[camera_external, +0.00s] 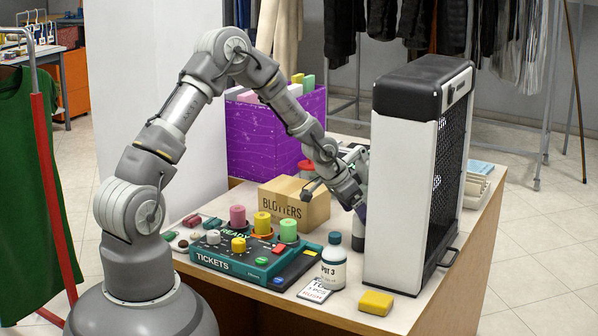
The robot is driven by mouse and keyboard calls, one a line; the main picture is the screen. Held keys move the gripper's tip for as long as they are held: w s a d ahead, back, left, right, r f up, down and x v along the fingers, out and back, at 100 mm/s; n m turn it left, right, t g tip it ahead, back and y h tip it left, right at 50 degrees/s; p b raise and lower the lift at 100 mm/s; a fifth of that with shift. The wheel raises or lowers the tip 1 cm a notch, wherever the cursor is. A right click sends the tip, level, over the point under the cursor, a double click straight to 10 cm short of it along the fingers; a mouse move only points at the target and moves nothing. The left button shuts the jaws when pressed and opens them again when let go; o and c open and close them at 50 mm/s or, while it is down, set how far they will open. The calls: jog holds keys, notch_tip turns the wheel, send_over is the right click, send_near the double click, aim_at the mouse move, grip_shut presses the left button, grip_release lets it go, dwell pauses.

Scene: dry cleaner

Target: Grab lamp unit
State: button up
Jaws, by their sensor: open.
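I cannot tell for sure which thing is the lamp unit. A tall white and black housing (398,200) with a mesh side and a low handle stands upright at the right of the counter; small bright spots show through its mesh. A dark, slim object (359,232) stands just left of it, under my gripper, and is partly hidden. My gripper (358,203) is open and points down beside the housing's left edge. Its fingertips are partly hidden, and I cannot tell whether they touch anything.
The counter (440,300) is crowded. A BLOTTERS box (294,207), a purple bin (275,135), a TICKETS tray (230,262) with coloured rolls, a white bottle (333,268), a card (314,292) and a yellow block (376,303) stand near. Bare counter shows at the front right.

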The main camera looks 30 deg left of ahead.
aim_at(362, 232)
jog(key=b+x, duration=0.2)
jog(key=x, duration=0.3)
jog(key=shift+w+f+b, duration=0.3)
jog(key=shift+f+b, duration=0.05)
jog(key=shift+a+r, duration=0.1)
jog(key=c, duration=1.1)
jog(key=shift+c, duration=0.2)
jog(key=shift+r, duration=0.1)
